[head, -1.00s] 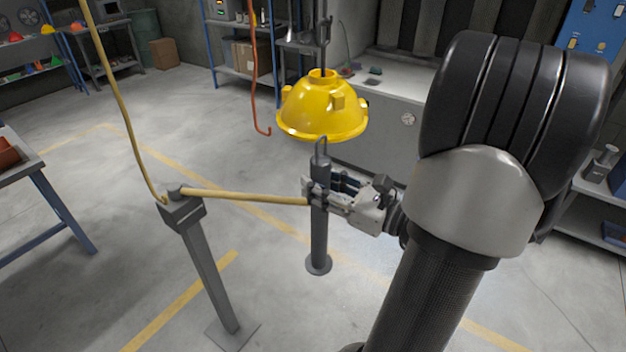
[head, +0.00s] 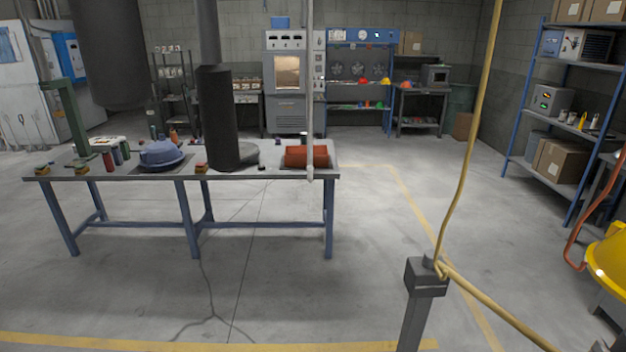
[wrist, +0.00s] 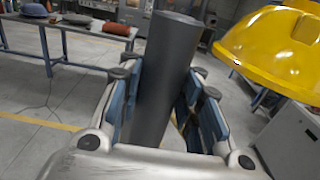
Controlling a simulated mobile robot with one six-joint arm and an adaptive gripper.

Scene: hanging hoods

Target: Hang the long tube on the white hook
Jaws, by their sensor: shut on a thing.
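A long dark grey tube (wrist: 172,45) stands up between the fingers of my gripper (wrist: 160,92) in the wrist view. The gripper is shut on it, with blue pads on either side. The tube's lower end is hidden behind the gripper body. My gripper and the tube are outside the head view. A white vertical rod (head: 310,95), which may be the white hook, hangs down in front of the work table in the head view. Its bend cannot be made out.
A yellow hood (wrist: 275,40) is close on the right and also shows in the head view (head: 610,258). A grey post (head: 426,278) holds a tan rope (head: 469,130). A table (head: 110,178) carries a blue hood (head: 163,154). A dark cylinder (head: 217,115) hangs over it. Floor between is open.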

